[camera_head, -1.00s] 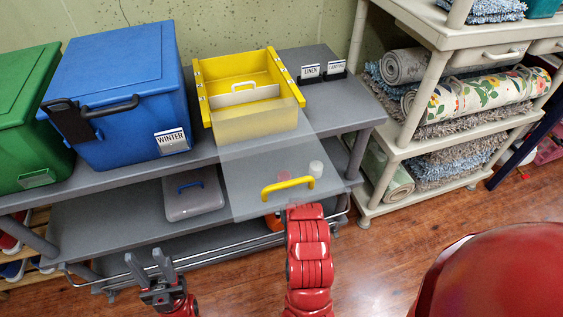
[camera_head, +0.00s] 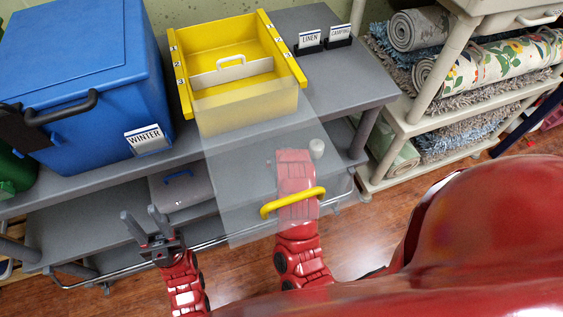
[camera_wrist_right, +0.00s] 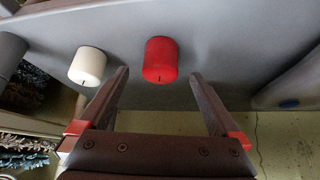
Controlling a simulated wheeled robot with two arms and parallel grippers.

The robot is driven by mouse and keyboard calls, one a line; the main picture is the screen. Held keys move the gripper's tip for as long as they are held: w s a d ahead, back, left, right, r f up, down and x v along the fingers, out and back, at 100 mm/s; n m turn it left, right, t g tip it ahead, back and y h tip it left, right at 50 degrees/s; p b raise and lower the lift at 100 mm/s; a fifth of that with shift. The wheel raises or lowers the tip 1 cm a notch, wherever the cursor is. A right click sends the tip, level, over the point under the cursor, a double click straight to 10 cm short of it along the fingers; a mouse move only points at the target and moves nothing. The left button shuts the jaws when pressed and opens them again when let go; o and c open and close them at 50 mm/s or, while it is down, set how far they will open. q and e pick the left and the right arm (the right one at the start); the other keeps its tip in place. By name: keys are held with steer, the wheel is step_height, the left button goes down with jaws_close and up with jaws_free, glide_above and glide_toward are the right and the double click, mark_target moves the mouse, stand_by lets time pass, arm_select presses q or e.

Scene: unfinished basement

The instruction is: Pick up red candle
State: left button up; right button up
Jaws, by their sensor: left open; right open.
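The red candle (camera_wrist_right: 160,60) stands on a grey shelf surface in the right wrist view. My right gripper (camera_wrist_right: 160,75) is open, with its fingers pointing toward the candle and one on either side of its line. The fingers appear short of the candle and hold nothing. In the head view my right arm (camera_head: 296,180) shows through a translucent panel; it hides the red candle, and the right gripper's fingers cannot be made out. A white candle (camera_head: 316,148) stands close by and also shows in the right wrist view (camera_wrist_right: 87,66). My left gripper (camera_head: 142,214) is open and empty before the shelf.
The translucent panel (camera_head: 240,185) with a yellow handle (camera_head: 292,202) hangs from the yellow box (camera_head: 248,112) over the lower shelf. A blue bin (camera_head: 85,85) stands left on the upper shelf. A grey case (camera_head: 180,190) lies below. A beige rack (camera_head: 430,100) stands right.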

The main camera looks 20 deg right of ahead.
steer(key=b+x, duration=0.1)
steer(key=x, duration=0.4)
steer(key=shift+w, duration=0.15)
steer(key=shift+c, duration=0.3)
steer(key=c, duration=1.5)
